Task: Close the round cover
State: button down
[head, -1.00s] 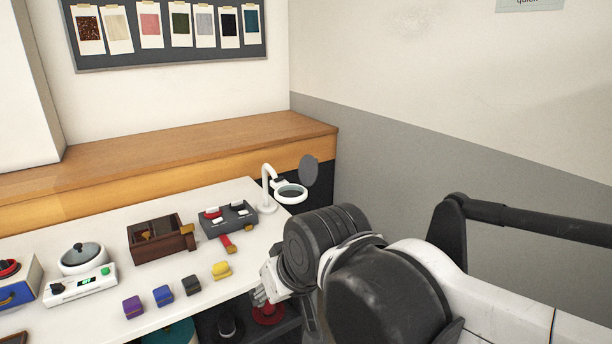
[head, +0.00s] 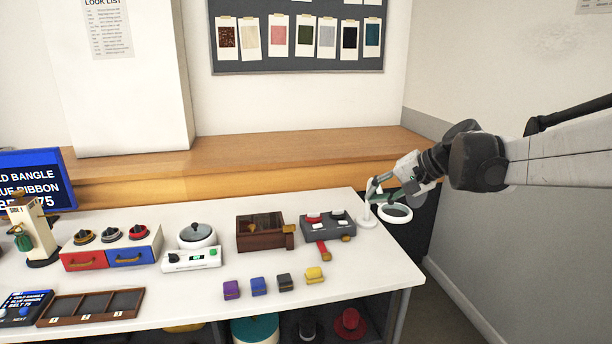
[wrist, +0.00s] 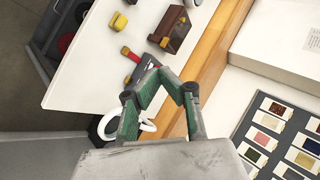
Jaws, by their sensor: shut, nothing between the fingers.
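The magnifier lamp (head: 368,216) has a white stand and stands at the right end of the white table. Its white ring (head: 396,213) juts out past the table's right edge, and part of the ring shows behind my fingers in the wrist view (wrist: 149,127). My gripper (head: 377,181) is shut and empty above the ring, near the lamp's neck. In the wrist view its green-padded fingers (wrist: 160,74) meet at the tips.
A grey box with red and white parts (head: 328,226) and a wooden box (head: 262,232) stand left of the lamp. Several small coloured blocks (head: 257,286) lie along the front. A wooden ledge (head: 270,170) runs behind the table. Open floor lies right of the table.

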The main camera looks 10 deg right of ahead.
jog(key=w+d+m+t+y, duration=0.15)
jog(key=w+d, duration=0.35)
jog(key=d, duration=0.5)
jog(key=w+d+m+t+y, duration=0.15)
jog(key=w+d, duration=0.25)
jog(key=d, duration=0.5)
jog(key=s+d+f+t+y+b, duration=0.1)
jog(key=d+f, duration=0.2)
jog(key=d, duration=0.4)
jog(key=d+f+m+t+y+b, duration=0.1)
jog(key=d+f+t, duration=0.15)
jog(key=d, duration=0.45)
jog(key=s+d+f+t+y, duration=0.1)
jog(key=d+f+y, duration=0.1)
jog(key=d+f, duration=0.35)
jog(key=s+a+r+b+x, duration=0.1)
jog(key=b+x, duration=0.1)
jog(key=x, duration=1)
jog(key=shift+a+r, duration=0.2)
jog(key=shift+w+a, duration=0.1)
jog(key=shift+w, duration=0.05)
